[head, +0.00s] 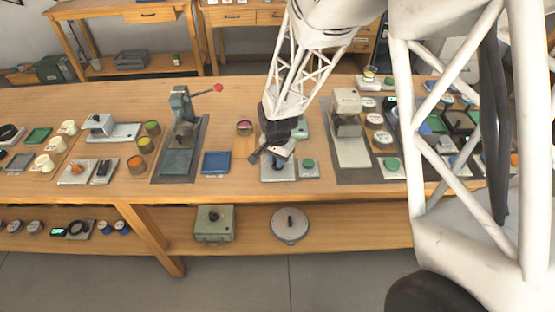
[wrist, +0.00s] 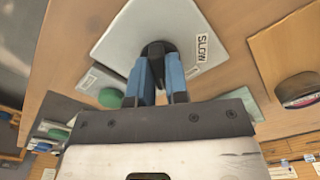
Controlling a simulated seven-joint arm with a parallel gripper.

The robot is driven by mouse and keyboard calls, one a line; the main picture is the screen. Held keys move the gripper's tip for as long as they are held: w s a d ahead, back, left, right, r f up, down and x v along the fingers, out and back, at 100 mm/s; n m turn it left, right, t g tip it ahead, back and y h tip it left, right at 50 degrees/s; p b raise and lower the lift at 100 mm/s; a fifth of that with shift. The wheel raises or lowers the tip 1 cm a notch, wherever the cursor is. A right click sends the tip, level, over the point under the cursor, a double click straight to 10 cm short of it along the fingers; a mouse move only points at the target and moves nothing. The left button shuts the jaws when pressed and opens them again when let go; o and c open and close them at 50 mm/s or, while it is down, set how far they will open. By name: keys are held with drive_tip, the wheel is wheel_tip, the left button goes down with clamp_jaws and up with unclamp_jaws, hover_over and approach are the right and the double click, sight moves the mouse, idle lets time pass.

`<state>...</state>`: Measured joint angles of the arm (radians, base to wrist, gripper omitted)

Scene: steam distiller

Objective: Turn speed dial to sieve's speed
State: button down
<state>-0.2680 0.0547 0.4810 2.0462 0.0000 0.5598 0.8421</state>
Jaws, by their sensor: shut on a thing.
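The speed dial (wrist: 154,49) is a dark knob on a pale square plate (wrist: 125,35) in the wrist view. A label reading SLOW (wrist: 202,49) is on the plate, to the right of the knob. My gripper (wrist: 160,68) has blue-padded fingers closed on the knob. In the head view my gripper (head: 277,156) is low over the same plate (head: 270,176) near the table's front, and it hides most of the knob. The knob's pointer and any other speed labels are hidden or too small to read. I cannot pick out the sieve with certainty.
A small plate with a green button (head: 308,164) stands right beside the dial plate. A blue tray (head: 216,162) and a lever press (head: 183,122) are to the left. A grey machine (head: 348,118) on a dark mat is to the right.

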drive_tip(key=shift+m, duration=1.7)
drive_tip(key=c, duration=1.1)
unclamp_jaws()
drive_tip(key=shift+r, duration=0.1)
drive_tip(key=shift+r, duration=3.85)
